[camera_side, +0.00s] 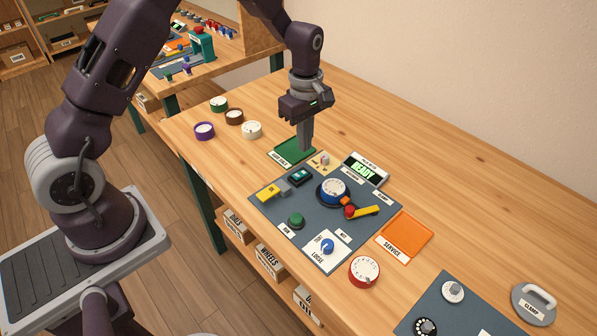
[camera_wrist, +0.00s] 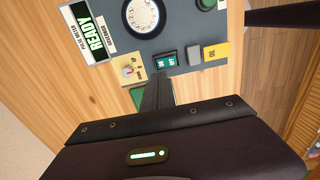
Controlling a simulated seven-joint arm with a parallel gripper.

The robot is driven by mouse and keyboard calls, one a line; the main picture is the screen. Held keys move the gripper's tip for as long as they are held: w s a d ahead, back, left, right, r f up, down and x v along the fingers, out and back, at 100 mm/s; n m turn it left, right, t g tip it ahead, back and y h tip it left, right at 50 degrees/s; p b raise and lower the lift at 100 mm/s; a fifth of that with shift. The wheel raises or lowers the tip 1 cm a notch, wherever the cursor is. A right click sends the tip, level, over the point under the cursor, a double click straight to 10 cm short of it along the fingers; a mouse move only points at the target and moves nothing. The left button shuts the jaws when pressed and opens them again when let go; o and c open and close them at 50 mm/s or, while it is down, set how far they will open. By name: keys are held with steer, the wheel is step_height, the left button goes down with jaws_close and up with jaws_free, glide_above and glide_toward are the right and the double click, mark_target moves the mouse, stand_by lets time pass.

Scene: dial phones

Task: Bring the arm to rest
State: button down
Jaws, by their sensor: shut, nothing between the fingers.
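My gripper (camera_side: 304,148) points straight down with its fingers together and empty, over the green tray (camera_side: 283,155). How high the tips are above it is hard to tell. In the wrist view my fingers (camera_wrist: 157,88) reach toward the panel's edge and hide most of the green tray (camera_wrist: 137,97).
Several loose dials, including a white one (camera_side: 251,130) and a purple one (camera_side: 204,131), stand left of my gripper. A red dial (camera_side: 364,271) sits at the front, near the orange SERVICE tray (camera_side: 405,236). A CLAMP weight (camera_side: 533,304) stands at right. The table's back right is clear.

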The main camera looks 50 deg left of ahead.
steer(key=s+d+r+m+t, duration=0.2)
steer(key=s+r+m, duration=0.3)
steer(key=r, duration=0.5)
steer(key=s+d+r+m+t, duration=0.1)
steer(key=s+r+m, duration=0.3)
steer(key=s+r, duration=0.45)
steer(key=s+d+r+m+t, duration=0.1)
steer(key=s+r+m, duration=0.3)
steer(key=s+m, duration=0.4)
steer(key=s+t, duration=0.1)
steer(key=s, duration=0.6)
steer(key=shift+m+t, duration=0.3)
steer(key=shift+m, duration=0.1)
steer(key=shift+r, duration=0.1)
